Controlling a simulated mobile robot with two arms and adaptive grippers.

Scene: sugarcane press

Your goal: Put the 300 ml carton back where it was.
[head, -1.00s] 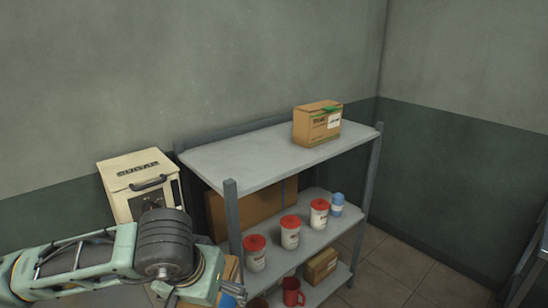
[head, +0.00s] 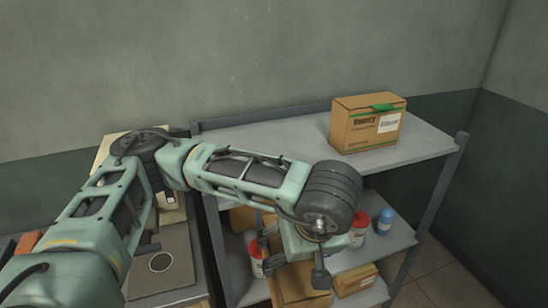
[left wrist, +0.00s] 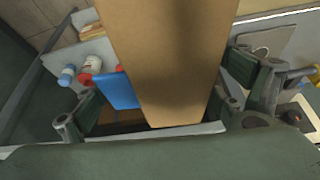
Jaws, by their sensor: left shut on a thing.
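My left gripper (head: 296,262) is shut on a brown cardboard carton (head: 292,288), held in front of the shelf rack's lower levels. My arm hides part of the carton in the head view. In the left wrist view the carton (left wrist: 175,60) fills the middle between the fingers, and I cannot read its size. Another brown carton (head: 366,128), with green tape and a white label, sits on the rack's top shelf (head: 420,142). A smaller carton (head: 355,280) is on the bottom shelf. My right gripper is not in view.
The middle shelf (head: 398,232) holds white jars with red lids (head: 357,232) and a blue-capped bottle (head: 385,221). A grey rack post (head: 440,200) stands at the right. A flat-topped machine (head: 165,262) is at the left. The top shelf is bare beside its carton.

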